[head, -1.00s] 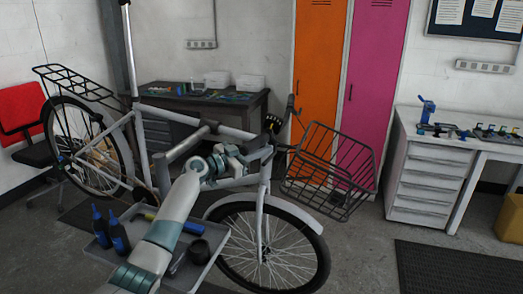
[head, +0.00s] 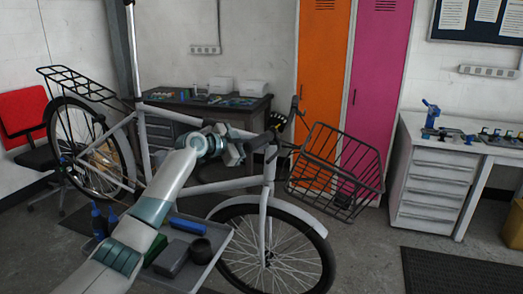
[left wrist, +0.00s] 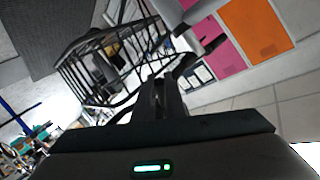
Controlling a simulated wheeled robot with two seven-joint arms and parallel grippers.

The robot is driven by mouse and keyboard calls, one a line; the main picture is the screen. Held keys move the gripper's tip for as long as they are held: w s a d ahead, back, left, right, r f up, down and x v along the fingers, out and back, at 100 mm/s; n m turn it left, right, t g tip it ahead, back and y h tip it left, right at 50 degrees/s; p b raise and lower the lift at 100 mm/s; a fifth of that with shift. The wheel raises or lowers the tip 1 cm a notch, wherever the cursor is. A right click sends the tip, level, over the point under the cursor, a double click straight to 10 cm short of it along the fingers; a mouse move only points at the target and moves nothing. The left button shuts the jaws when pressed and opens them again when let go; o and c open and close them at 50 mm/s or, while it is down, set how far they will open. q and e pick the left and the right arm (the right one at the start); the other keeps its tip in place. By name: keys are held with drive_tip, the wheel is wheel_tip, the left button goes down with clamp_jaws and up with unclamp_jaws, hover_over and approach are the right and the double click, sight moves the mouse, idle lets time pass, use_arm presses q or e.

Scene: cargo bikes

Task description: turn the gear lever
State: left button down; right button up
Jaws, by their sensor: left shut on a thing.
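The cargo bike (head: 266,200) stands in the middle of the head view with its front wheel to the right. My left arm reaches up from the bottom to its handlebar. The lever itself is small and mostly hidden by the fingers. The dark handlebar end (left wrist: 190,62) shows beside the fingertips. My right gripper is in neither view.
A wire front basket (head: 335,172) is right of the handlebar, close to the gripper. A grey tool tray (head: 213,262) with bottles and dark boxes is beneath my arm. A dark workbench (head: 262,103) stands behind, and a white drawer bench (head: 432,185) stands right.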

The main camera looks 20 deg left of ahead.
use_arm(q)
drive_tip(key=shift+a+r+m+y, duration=0.25)
drive_tip(key=shift+m+y, duration=0.15)
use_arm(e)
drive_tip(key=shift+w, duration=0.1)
use_arm(q)
drive_tip(key=c, duration=1.8)
unclamp_jaws()
